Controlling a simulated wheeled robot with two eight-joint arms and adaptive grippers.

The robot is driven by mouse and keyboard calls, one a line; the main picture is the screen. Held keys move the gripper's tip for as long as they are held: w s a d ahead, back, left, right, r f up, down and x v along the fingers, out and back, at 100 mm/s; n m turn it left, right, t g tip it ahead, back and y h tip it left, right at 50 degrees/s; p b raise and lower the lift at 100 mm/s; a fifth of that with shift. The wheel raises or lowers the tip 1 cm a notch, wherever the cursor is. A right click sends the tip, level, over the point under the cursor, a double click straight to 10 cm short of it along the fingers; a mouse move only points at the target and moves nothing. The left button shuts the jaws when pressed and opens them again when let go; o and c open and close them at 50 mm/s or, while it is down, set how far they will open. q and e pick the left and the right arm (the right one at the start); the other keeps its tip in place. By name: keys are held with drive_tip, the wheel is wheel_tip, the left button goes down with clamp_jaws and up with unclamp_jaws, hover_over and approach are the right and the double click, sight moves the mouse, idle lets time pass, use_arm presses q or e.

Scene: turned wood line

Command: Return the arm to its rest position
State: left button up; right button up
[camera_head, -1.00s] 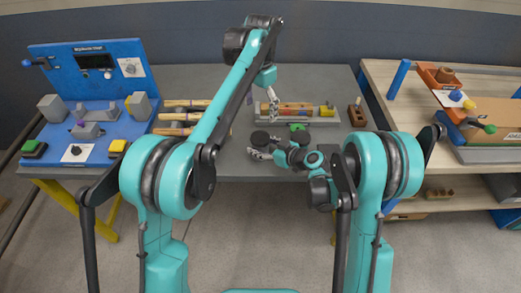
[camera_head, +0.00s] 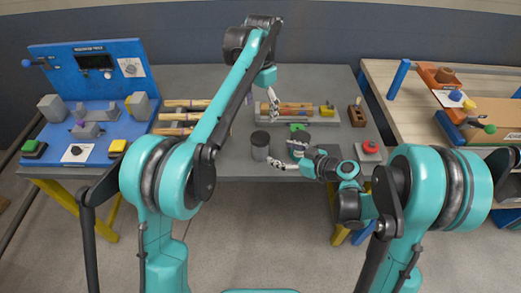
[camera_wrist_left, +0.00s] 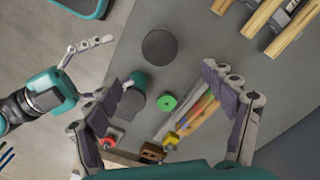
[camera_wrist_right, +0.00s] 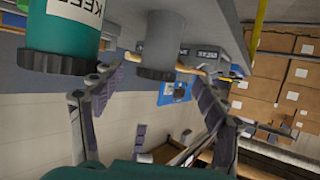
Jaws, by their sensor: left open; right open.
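My left arm reaches up from the left in the head view, and its gripper (camera_head: 273,105) hangs open over the wood-holding fixture (camera_head: 290,118). In the left wrist view that gripper (camera_wrist_left: 168,90) frames a green ring (camera_wrist_left: 167,102) and the fixture, with nothing between its fingers. My right gripper (camera_head: 287,157) is open and low at the table's front edge, just in front of two dark-lidded canisters. The grey canister (camera_head: 261,150) stands left of it. In the right wrist view the open fingers (camera_wrist_right: 152,85) are empty, near a grey canister (camera_wrist_right: 168,40) and a teal canister (camera_wrist_right: 65,25) with a label.
A blue machine panel (camera_head: 90,75) stands on the left, with turned wood pieces (camera_head: 185,105) beside it. A red button (camera_head: 370,147) and a small wooden block (camera_head: 357,115) are on the right of the grey table (camera_head: 220,155). A wooden bench (camera_head: 400,105) stands further right.

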drive_tip(key=shift+s+d+r, duration=0.25)
drive_tip(key=shift+s+d, duration=0.15)
drive_tip(key=shift+d, duration=0.05)
